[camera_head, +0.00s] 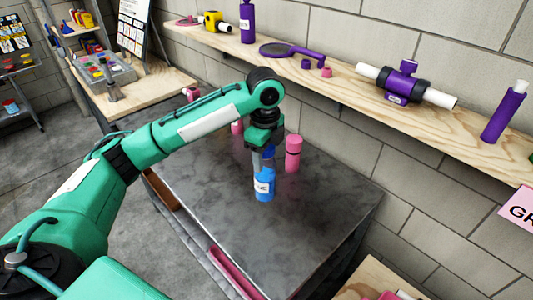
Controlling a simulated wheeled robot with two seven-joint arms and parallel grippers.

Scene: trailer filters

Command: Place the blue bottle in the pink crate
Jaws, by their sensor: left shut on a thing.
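The blue bottle (264,187) has a white label and stands upright at the grey table, near its middle. My left gripper (263,165) reaches down from above and is shut on the upper part of the bottle. The gripper and arm hide the bottle's top. I cannot tell whether its base touches the table. A pink edge (232,272) shows below the table's front left side; it may be the pink crate, but most of it is hidden. My right gripper is out of view.
A pink bottle (293,153) stands just behind the blue one, to its right. The grey table (320,220) is clear at its front and right. A wooden wall shelf (345,80) holds purple bottles and a pipe filter. Another wooden surface (372,277) is at the bottom right.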

